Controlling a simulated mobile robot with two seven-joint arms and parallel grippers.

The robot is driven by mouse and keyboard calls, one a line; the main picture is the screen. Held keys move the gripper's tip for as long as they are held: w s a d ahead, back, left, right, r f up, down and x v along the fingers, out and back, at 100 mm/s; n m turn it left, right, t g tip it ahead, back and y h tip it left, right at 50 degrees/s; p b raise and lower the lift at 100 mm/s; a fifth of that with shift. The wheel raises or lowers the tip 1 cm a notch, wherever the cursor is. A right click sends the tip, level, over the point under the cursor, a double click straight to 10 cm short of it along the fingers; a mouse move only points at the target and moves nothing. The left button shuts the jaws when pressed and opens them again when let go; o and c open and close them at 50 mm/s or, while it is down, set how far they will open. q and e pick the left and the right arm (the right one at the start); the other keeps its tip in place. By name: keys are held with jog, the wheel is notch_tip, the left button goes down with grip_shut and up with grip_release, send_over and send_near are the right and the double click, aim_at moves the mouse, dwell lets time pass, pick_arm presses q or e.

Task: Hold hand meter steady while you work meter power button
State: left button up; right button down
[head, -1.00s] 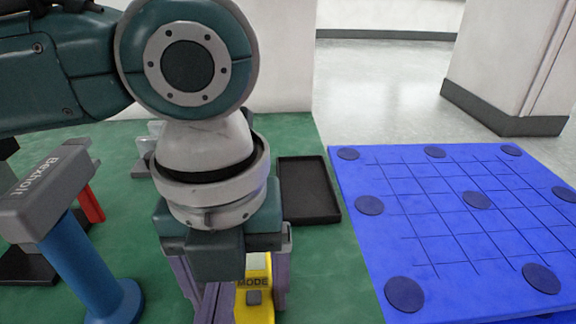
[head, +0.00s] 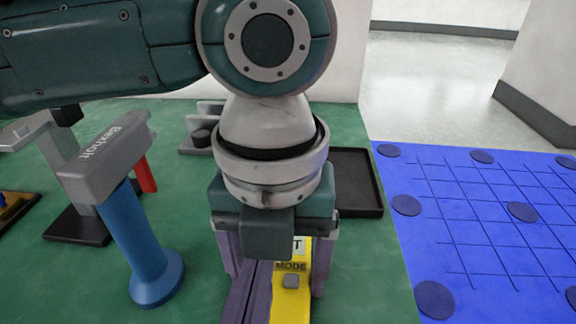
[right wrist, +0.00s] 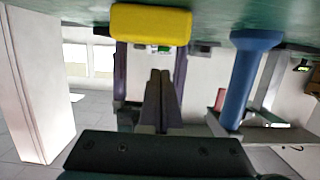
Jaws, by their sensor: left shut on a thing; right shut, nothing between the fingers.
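The yellow hand meter (head: 289,306) stands between the fingers of my left gripper (head: 274,285), which reaches down over it and is shut on it. A MODE label and a grey button (head: 291,281) show on its face. My left gripper's body hides its upper part. My right gripper (head: 263,264) is shut and empty; its purple fingers lie over the left part of the meter's face. I cannot tell whether they touch it, and a power button is not visible. In the right wrist view, the meter's yellow end (right wrist: 150,24) is beyond the shut fingers (right wrist: 160,72).
A blue-handled tool with a grey head (head: 148,262) stands left of the meter on the green surface (head: 370,285). A red-handled item (head: 146,174) is behind it. A black tray (head: 362,212) lies behind right. A blue gridded panel with dark discs (head: 470,235) is at right.

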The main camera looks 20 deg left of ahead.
jog(key=r+v, duration=0.1)
jog(key=v, duration=0.9)
jog(key=shift+r, duration=0.25)
jog(key=shift+w, duration=0.1)
pick_arm(q)
jog(key=o, duration=1.4)
